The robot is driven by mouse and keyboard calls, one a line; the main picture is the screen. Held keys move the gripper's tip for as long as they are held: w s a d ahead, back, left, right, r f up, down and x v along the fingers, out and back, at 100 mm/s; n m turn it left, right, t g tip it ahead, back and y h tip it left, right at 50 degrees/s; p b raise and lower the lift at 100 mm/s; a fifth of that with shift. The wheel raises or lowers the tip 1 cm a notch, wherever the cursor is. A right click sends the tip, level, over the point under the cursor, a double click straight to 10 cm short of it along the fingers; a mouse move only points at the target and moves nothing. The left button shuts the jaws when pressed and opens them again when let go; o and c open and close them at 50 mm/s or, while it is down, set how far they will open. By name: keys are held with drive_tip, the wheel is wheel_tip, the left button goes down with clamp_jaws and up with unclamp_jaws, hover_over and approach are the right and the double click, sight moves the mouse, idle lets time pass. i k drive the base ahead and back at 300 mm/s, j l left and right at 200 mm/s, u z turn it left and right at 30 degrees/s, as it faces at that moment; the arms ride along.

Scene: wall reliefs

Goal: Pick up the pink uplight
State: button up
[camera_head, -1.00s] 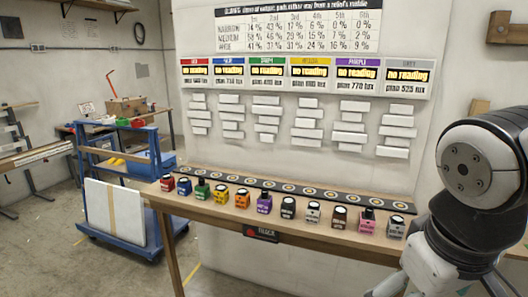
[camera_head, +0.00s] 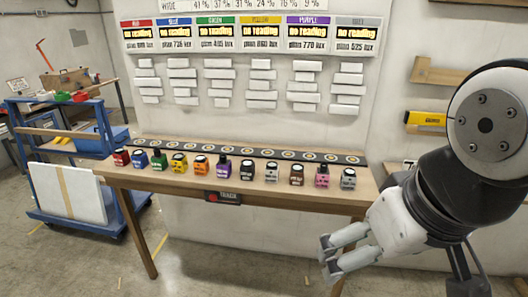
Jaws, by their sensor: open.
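The pink uplight (camera_head: 322,177) is a small pink block with a dark top, standing on the wooden table (camera_head: 290,199) towards the right end of a row of similar coloured uplights. It is between a brown one (camera_head: 297,175) and a grey one (camera_head: 348,179). My gripper (camera_head: 326,258) is in front of the table's right part, lower in the picture than the pink uplight and apart from it. Its fingers are open and nothing shows between them.
A black strip with round marks (camera_head: 245,152) runs along the table behind the uplights. A box marked TRACK (camera_head: 223,197) hangs at the table's front edge. White wall reliefs (camera_head: 261,84) are behind. A blue cart (camera_head: 75,216) stands at the left. The floor in front is clear.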

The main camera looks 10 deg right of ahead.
sight(322, 174)
drive_tip(key=i+j, duration=0.2)
drive_tip(key=i, duration=0.3)
drive_tip(key=i+j+z, duration=0.15)
drive_tip(key=i, duration=0.4)
